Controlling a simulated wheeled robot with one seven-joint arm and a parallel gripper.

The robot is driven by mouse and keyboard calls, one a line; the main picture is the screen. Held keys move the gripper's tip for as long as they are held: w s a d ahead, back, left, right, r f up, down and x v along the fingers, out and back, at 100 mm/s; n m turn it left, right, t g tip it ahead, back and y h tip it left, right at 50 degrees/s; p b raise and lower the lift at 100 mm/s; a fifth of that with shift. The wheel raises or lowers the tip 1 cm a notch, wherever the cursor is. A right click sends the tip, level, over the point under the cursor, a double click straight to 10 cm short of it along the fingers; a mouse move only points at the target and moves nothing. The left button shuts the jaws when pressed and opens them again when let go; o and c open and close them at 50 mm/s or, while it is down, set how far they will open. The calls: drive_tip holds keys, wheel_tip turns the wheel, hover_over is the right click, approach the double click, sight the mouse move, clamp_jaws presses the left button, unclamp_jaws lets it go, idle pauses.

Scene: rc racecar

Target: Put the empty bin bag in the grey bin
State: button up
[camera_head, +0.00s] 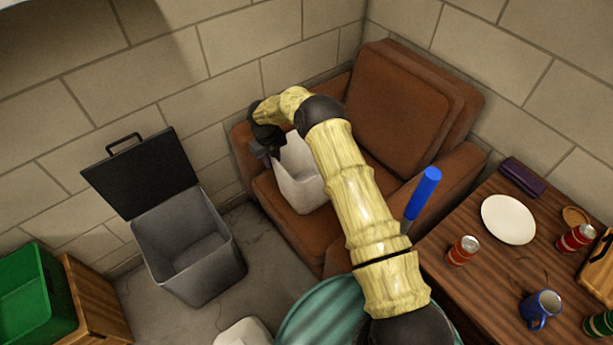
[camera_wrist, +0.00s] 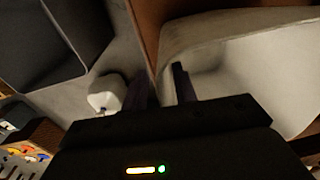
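The empty bin bag (camera_head: 300,178) is white and open-topped, and stands on the brown armchair seat. It also shows large at the right of the wrist view (camera_wrist: 245,75). My gripper (camera_head: 270,150) is at the bag's left rim in the head view. In the wrist view my gripper's fingers (camera_wrist: 165,80) are apart, one outside the bag's near wall and one inside it. The contact is too dark to make out. The grey bin (camera_head: 190,245) stands on the floor left of the armchair, its black lid (camera_head: 142,172) raised. Its inside looks empty.
A green bin (camera_head: 35,295) and a wooden box (camera_head: 95,305) stand left of the grey bin. A white object (camera_head: 243,332) and a teal round thing (camera_head: 325,318) are at the front. The table (camera_head: 480,300) at right holds cans, a plate and a mug. The armchair (camera_head: 405,110) backs onto the walls.

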drive_tip(key=shift+c, duration=0.2)
clamp_jaws()
drive_tip(key=shift+r, duration=0.1)
wheel_tip(320, 180, up, 10)
drive_tip(key=shift+r, duration=0.2)
idle(0.3)
idle(0.3)
